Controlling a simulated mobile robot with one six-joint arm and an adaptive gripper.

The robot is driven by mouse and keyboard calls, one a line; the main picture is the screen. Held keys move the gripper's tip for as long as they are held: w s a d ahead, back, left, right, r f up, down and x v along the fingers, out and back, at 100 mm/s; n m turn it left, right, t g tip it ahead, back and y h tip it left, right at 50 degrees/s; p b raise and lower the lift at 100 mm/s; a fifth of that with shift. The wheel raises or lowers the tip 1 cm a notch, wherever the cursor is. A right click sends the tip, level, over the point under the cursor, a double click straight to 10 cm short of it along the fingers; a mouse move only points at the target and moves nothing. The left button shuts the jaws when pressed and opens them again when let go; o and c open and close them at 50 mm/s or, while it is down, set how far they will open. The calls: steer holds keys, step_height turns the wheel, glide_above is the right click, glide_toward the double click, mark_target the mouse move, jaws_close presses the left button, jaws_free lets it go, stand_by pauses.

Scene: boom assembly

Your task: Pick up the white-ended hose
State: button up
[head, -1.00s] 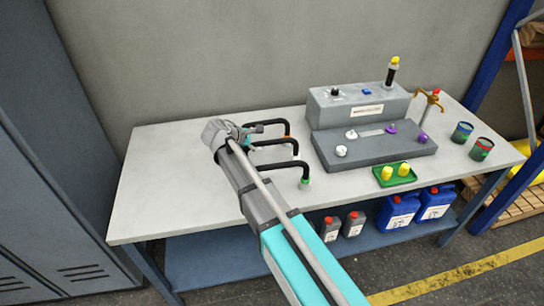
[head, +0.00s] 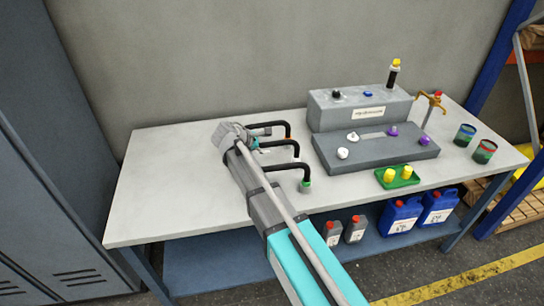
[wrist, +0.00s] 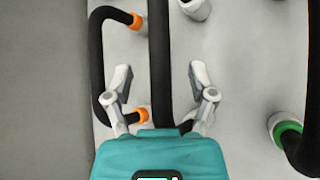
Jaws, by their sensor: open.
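The white-ended hose (wrist: 160,60) is a thick black tube that runs straight between the open fingers of my gripper (wrist: 160,77) in the wrist view. One pale end fitting (wrist: 195,8) shows at the top edge; my gripper body hides part of the lower end. A gap shows between the hose and each finger. In the head view this hose (head: 275,142) is the middle of three bent black hoses on the table, and my gripper (head: 254,142) is at its left part.
The orange-ended hose (wrist: 97,60) lies close to the left finger, one orange end (wrist: 138,115) beside it. The green-ended hose (wrist: 288,135) is to the right. A grey block unit (head: 375,150) and a green tray (head: 398,179) stand farther right. The table's left side is clear.

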mark_target(267, 144)
steer(key=shift+b+x, duration=0.9)
steer(key=shift+x, duration=1)
steer(key=shift+a, duration=0.15)
jaws_close()
